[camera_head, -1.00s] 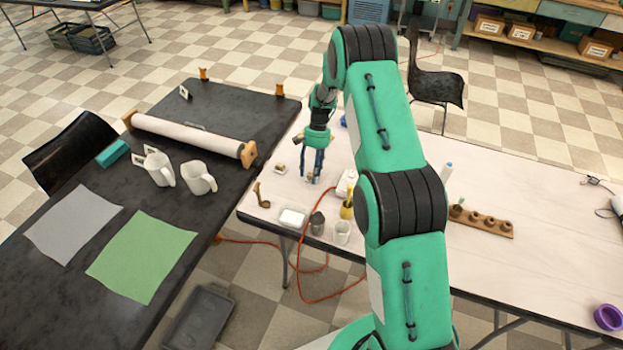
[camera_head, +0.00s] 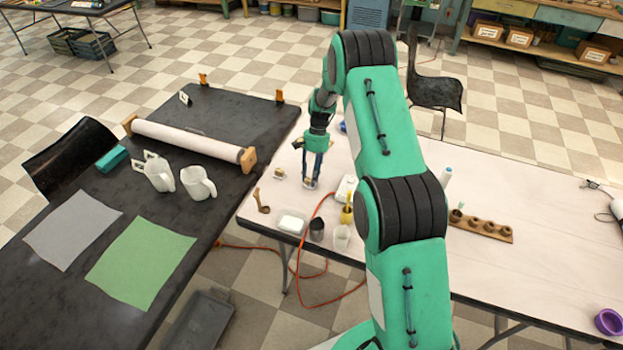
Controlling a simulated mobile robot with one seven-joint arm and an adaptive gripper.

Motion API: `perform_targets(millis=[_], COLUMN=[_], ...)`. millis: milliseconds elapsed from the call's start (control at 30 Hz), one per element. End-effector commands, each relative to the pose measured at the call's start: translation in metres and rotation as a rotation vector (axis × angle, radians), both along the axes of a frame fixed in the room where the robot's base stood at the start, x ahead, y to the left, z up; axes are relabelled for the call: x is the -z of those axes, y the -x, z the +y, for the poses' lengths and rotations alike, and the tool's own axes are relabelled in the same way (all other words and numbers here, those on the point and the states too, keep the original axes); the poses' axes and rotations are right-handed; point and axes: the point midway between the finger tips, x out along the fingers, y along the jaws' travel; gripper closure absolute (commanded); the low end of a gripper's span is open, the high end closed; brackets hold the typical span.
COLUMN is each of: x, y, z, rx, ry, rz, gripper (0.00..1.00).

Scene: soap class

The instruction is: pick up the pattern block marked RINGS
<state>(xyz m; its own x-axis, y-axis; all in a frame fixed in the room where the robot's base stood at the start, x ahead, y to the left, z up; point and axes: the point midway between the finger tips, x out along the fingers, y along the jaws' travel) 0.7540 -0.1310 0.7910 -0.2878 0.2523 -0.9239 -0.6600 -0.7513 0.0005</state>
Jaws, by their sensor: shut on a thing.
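My gripper (camera_head: 311,185) is at the left end of the white table, fingers pointing down at the tabletop. It is shut on a small pale block (camera_head: 309,183), which shows only in part between the fingers. The block is at or very near the tabletop; I cannot tell whether it touches. Its marking is too small to read, so I cannot confirm RINGS. A second small pale block (camera_head: 279,174) lies on the table to the left of the gripper, apart from it. Another small pale item (camera_head: 298,143) shows behind the gripper, partly hidden.
A wooden tool (camera_head: 262,201), white dish (camera_head: 291,222), dark cup (camera_head: 317,229), pale cup (camera_head: 341,237) and yellow item (camera_head: 347,213) stand near the front edge. A white box (camera_head: 345,188) is close on the right. An orange cord (camera_head: 308,228) crosses the edge.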

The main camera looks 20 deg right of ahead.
Motion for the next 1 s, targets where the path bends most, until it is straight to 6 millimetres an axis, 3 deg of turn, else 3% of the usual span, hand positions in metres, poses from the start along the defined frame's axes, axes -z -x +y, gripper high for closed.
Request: perform_targets(millis=[267,1000], x=[-0.035,-0.043], y=[0.000,0.125], z=[0.000,0.022], rx=[0.000,0.000], ry=[0.001,-0.001], rz=[-0.002,0.001], gripper=[0.90,0.90])
